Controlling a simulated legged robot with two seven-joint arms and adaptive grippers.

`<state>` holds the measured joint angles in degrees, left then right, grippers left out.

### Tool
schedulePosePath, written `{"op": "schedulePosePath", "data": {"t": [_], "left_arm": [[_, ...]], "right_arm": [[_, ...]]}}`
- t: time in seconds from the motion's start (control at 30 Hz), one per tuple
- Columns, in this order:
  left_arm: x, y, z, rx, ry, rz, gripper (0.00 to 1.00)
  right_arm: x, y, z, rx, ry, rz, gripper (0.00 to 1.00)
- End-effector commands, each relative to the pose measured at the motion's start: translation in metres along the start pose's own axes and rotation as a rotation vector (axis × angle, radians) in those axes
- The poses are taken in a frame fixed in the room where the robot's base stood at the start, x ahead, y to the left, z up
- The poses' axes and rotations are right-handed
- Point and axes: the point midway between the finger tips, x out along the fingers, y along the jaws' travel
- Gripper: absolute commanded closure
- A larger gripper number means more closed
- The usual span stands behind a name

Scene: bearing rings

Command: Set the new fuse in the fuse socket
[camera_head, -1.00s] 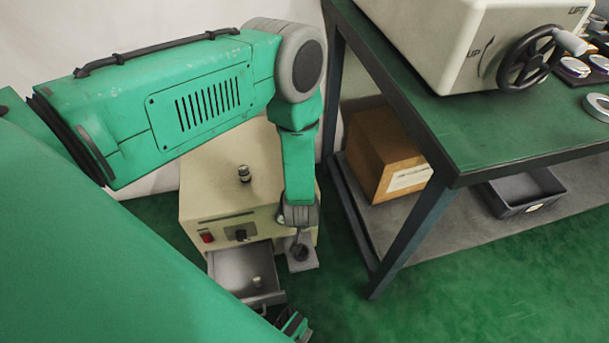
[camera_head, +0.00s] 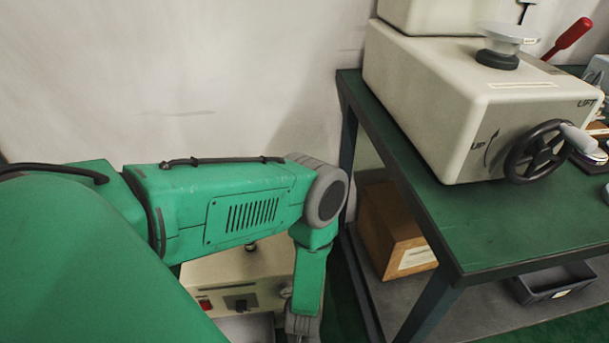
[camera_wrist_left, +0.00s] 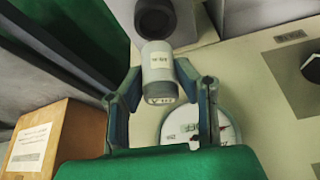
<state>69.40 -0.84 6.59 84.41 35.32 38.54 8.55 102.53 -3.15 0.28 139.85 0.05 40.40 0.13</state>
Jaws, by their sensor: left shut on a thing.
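My left gripper (camera_wrist_left: 158,84) is shut on a pale grey cylinder with small printed labels, the fuse (camera_wrist_left: 158,72), in the left wrist view. Its two fingers close on the cylinder's sides. A dark round ring, seemingly the fuse socket (camera_wrist_left: 155,19), lies just beyond the fuse's far end. I cannot tell whether the fuse touches or enters it. In the head view my left wrist reaches down beside the cream cabinet (camera_head: 225,273), and the fingers and fuse are out of the frame. My right gripper is not in view.
A round dial (camera_wrist_left: 202,122) and a dark switch panel are on the cabinet face. The green-topped table (camera_head: 480,230) carries a large machine with a handwheel (camera_head: 537,152). A cardboard box (camera_head: 392,232) and a grey bin (camera_head: 553,284) sit on its lower shelf.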

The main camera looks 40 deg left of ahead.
Motion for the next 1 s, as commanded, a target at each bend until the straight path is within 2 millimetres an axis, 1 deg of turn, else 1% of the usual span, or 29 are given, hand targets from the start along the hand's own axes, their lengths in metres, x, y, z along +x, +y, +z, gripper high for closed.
{"op": "schedulePosePath", "data": {"t": [0.03,0.2,0.4,0.53,1.0], "left_arm": [[0.008,0.000,0.003,0.000,-0.001,0.000,1.00],[0.025,0.000,0.010,0.000,-0.001,0.001,1.00],[0.041,-0.001,0.017,0.000,-0.001,0.000,1.00],[0.044,0.000,0.018,0.000,-0.001,0.000,1.00],[0.043,0.000,0.018,0.000,-0.001,0.001,1.00]], "right_arm": [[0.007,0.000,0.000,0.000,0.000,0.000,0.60],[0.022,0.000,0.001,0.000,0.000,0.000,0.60],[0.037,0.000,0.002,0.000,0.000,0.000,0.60],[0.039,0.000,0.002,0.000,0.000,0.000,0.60],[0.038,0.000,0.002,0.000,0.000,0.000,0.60]]}}
